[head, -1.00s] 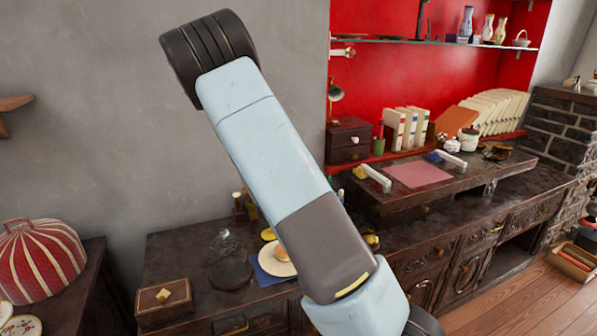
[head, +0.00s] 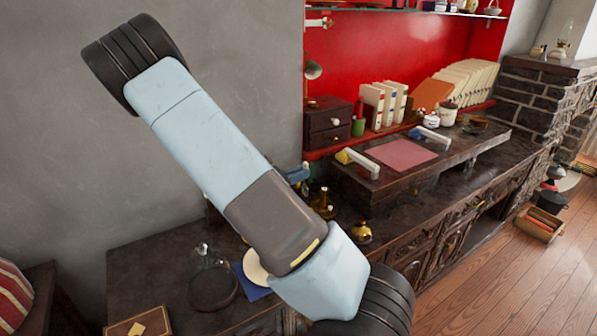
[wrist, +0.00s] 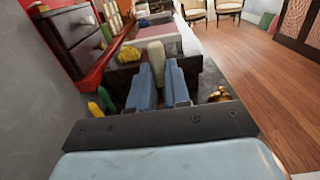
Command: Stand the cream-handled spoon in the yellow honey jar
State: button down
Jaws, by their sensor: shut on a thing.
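My gripper (wrist: 160,78) shows in the wrist view with its two blue fingers shut on the cream-handled spoon (wrist: 156,54). The pale, rounded handle end stands up between and beyond the fingertips; the rest of the spoon is hidden. In the head view, part of my gripper (head: 296,175) shows behind my arm, above the dark counter. A small rounded golden-yellow pot (head: 361,232) stands on the counter to its right and lower; it may be the honey jar, but I cannot tell. A golden thing (wrist: 220,93) also shows right of the fingers in the wrist view.
A raised dark shelf (head: 440,157) bears a pink mat (head: 401,153) and pale bar-like pieces. Books (head: 383,105) and a small drawer box (head: 327,125) stand behind. A glass dome (head: 208,270) and blue napkin (head: 252,283) are at the front left.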

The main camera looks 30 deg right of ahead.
notch_tip(320, 180, down, 11)
dwell(1.4)
jog(key=shift+a+f, duration=0.1)
jog(key=shift+f, duration=0.05)
jog(key=c, duration=1)
grip_release()
jog(key=shift+a, duration=0.1)
jog(key=a, duration=0.7)
jog(key=shift+a, duration=0.25)
